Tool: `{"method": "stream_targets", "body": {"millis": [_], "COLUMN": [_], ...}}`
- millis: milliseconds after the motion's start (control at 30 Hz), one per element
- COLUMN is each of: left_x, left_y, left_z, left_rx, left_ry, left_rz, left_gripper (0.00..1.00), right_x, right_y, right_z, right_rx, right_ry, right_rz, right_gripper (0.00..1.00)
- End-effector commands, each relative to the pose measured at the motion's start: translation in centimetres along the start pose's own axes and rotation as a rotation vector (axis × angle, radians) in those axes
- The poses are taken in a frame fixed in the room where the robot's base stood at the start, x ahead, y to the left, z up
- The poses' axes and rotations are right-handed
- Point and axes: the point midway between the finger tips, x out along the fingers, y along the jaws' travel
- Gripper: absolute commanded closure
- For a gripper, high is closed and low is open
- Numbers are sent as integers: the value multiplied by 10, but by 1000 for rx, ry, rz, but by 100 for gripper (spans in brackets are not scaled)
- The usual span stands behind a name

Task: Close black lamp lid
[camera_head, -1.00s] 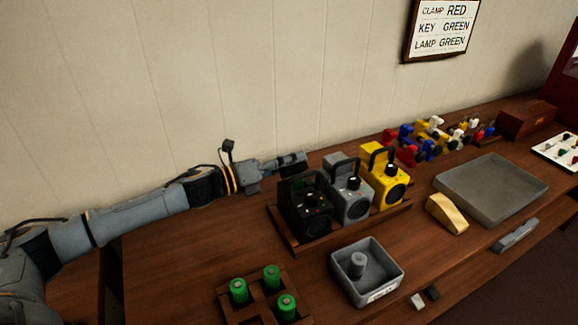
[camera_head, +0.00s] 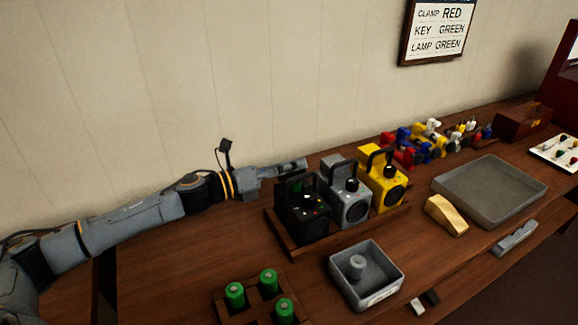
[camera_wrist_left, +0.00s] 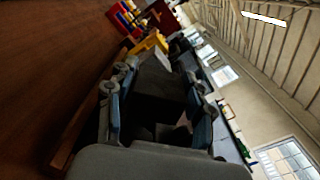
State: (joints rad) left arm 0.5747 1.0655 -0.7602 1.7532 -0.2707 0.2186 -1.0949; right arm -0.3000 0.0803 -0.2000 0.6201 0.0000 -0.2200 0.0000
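The black lamp (camera_head: 303,212) stands at the left end of a wooden rack, beside a grey lamp (camera_head: 345,196) and a yellow lamp (camera_head: 384,181). My left gripper (camera_head: 290,166) is behind and above the black lamp, pointing right. In the left wrist view the fingers of my left gripper (camera_wrist_left: 158,108) are spread apart, with a dark box-like shape (camera_wrist_left: 160,85) showing beyond and between them, probably the black lamp. Whether they touch it cannot be told. The black lamp's lid is hard to make out against its dark body. My right gripper is not in view.
The wooden rack (camera_head: 285,245) edges the lamps. In front are a grey box (camera_head: 390,285) and a holder with green batteries (camera_head: 268,280). A grey tray (camera_head: 490,192) and yellow block (camera_head: 446,215) lie right. The table left of the rack is clear.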

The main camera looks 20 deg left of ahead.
Motion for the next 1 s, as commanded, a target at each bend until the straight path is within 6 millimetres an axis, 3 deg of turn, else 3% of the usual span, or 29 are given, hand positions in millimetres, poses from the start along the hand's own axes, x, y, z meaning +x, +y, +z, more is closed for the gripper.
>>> {"method": "stream_targets", "body": {"millis": [467, 1000], "left_x": [-4, -70], "left_y": [1, 2], "left_z": [-1, -3], "left_rx": [-2, -5], "left_ry": [1, 3], "left_rz": [1, 4], "left_gripper": [29, 29], "right_x": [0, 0], "right_y": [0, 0], "right_z": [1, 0], "right_rx": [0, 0], "right_ry": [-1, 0], "right_rz": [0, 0], "right_gripper": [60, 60]}}
